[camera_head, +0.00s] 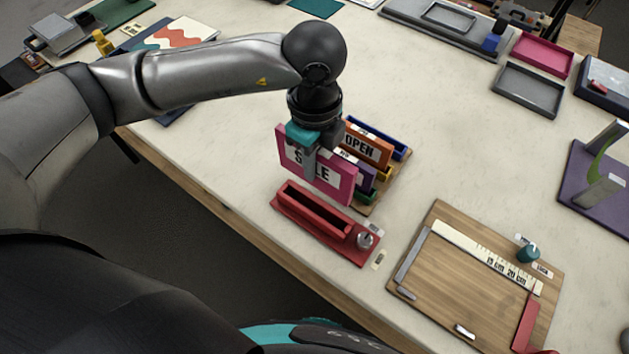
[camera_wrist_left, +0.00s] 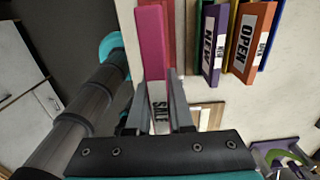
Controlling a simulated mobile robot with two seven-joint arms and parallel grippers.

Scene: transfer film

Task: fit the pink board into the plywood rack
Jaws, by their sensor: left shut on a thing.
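My left gripper (camera_head: 311,165) is shut on the pink board (camera_head: 340,188), which has a white label reading SALE. It holds the board upright by its upper part, in front of the plywood rack (camera_head: 392,192). In the left wrist view the pink board (camera_wrist_left: 152,40) runs between the fingers. The rack holds several upright boards: an orange one marked OPEN (camera_head: 365,150), a purple one marked NEW (camera_wrist_left: 213,45) and a blue one (camera_head: 392,142) among them. The board and gripper hide part of the rack. I cannot tell which rack slot is free. My right gripper is not in view.
A red slotted holder (camera_head: 287,212) lies just in front of the pink board, with a small metal knob (camera_head: 365,239) at its right end. A wooden cutting board (camera_head: 450,280) with a ruler lies at front right.

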